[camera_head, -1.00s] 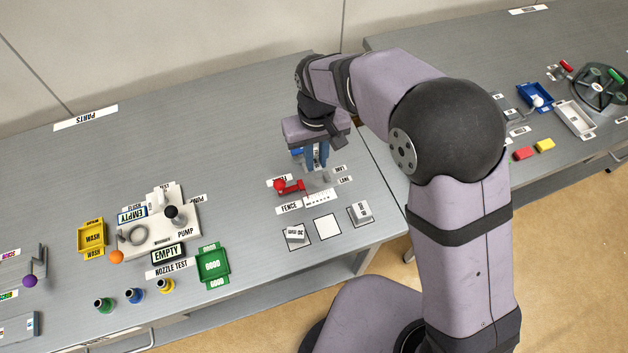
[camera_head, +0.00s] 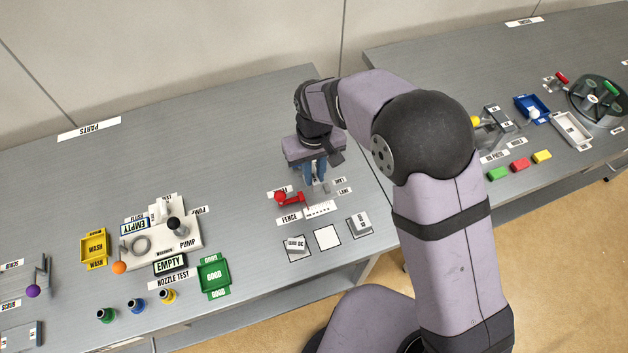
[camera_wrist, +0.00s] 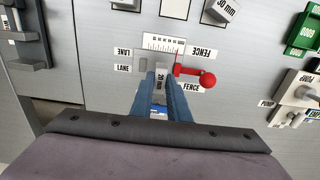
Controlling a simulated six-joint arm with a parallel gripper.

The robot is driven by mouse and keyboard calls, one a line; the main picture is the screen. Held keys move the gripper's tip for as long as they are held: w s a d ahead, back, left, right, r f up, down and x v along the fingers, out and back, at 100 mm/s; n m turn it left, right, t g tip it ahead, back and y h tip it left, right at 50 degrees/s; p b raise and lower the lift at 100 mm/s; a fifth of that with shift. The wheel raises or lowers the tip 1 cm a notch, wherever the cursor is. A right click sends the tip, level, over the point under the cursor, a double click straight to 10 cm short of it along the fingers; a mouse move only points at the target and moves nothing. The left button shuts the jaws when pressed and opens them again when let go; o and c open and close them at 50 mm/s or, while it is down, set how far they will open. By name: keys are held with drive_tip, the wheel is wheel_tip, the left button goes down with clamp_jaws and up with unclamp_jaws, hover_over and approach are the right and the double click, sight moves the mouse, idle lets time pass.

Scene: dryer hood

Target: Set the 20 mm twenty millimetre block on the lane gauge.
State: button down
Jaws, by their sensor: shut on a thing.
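My gripper (camera_head: 314,178) points down over the back of the lane gauge, behind its red clamp. In the wrist view its blue fingers (camera_wrist: 161,76) are shut on the 20 mm block (camera_wrist: 160,84), a small pale block with a "20 mm" label. The lane gauge has a white ruled strip (camera_head: 320,208), a red clamp with a ball knob (camera_head: 289,198) and FENCE and LANE labels. In the wrist view the ruled strip (camera_wrist: 163,43) lies just beyond the fingertips and the red knob (camera_wrist: 207,79) is to their right. Whether the block touches the gauge cannot be told.
A 30 mm block (camera_head: 295,243) and another block (camera_head: 359,223) stand on outlined squares in front of the gauge, with an empty square (camera_head: 327,236) between them. A green tray (camera_head: 213,275) and the pump fixture (camera_head: 160,235) lie to the left.

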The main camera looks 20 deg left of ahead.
sight(314, 178)
drive_tip(key=shift+f+p, duration=0.6)
drive_tip(key=shift+f, duration=1.7)
drive_tip(key=shift+f, duration=0.1)
drive_tip(key=shift+f, duration=0.15)
drive_tip(key=c, duration=1.7)
unclamp_jaws()
wheel_tip(314, 178, up, 12)
drive_tip(key=b, duration=0.3)
drive_tip(key=shift+r+b, duration=0.25)
drive_tip(key=shift+b, duration=0.1)
